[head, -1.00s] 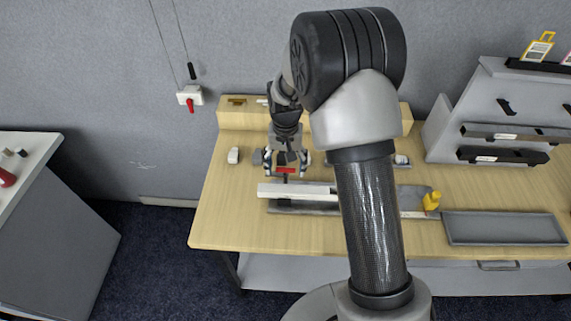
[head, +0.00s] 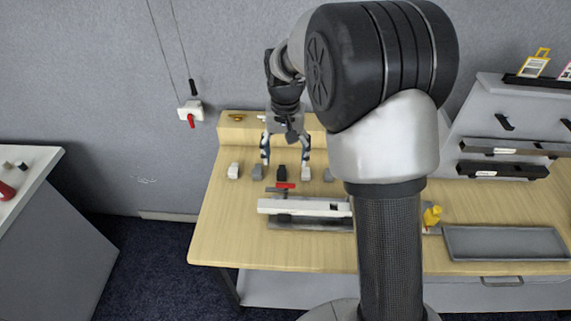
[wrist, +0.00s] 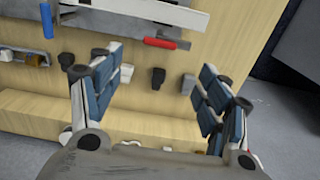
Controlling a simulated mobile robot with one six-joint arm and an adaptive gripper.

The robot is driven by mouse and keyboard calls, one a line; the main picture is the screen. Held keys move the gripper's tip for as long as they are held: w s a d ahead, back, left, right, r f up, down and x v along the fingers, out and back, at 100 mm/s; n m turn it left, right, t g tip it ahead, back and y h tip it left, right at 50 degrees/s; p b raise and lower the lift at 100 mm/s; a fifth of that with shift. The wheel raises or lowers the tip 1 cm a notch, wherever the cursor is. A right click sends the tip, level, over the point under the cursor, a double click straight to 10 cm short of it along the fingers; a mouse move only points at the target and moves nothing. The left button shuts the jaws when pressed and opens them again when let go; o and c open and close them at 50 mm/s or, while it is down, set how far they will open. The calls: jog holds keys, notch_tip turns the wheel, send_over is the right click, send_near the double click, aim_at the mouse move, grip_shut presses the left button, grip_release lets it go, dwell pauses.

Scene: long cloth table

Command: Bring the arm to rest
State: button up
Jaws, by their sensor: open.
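My arm rises through the middle of the head view and reaches over the table (head: 225,235). My gripper (head: 285,160) hangs pointing down above the table's back part, its two fingers spread wide with nothing between them. In the wrist view the gripper (wrist: 160,75) is also open and empty. A tool with a red handle (head: 285,186) lies on the table in front of it; it also shows in the wrist view (wrist: 160,43). A black block (head: 282,173) stands behind the tool, apparently below the gap between the fingers.
A long white bar (head: 295,207) lies in front. A yellow object (head: 432,215) and a grey tray (head: 505,243) are to the right. A wall switch (head: 190,112) is behind.

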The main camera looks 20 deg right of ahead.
jog(key=shift+r, duration=0.35)
